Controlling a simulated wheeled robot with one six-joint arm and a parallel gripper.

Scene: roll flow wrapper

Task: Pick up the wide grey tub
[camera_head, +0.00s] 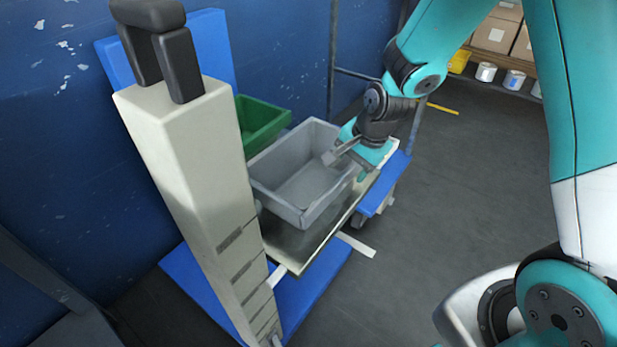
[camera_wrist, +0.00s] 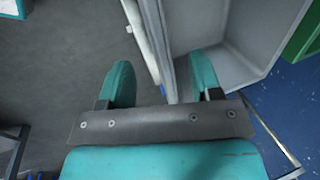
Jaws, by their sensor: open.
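The wide grey tub (camera_head: 290,205) stands open and upright on the light platform of a cart. It looks empty. My gripper (camera_head: 350,163) is at the tub's right wall in the head view, with its jaws open. In the wrist view, the tub (camera_wrist: 235,45) fills the upper right. There the open gripper (camera_wrist: 163,82) has one teal finger over the tub's inside and the other outside it. The tub's wall lies in the gap between them, nearer the inner finger. Whether a finger touches the wall, I cannot tell.
A green bin (camera_head: 262,122) stands right behind the tub. A tall cream column with a dark handle (camera_head: 190,150) rises at the left of the tub. The platform's pale edge (camera_head: 322,240) runs along the tub's right side. Open grey floor (camera_head: 480,170) lies to the right.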

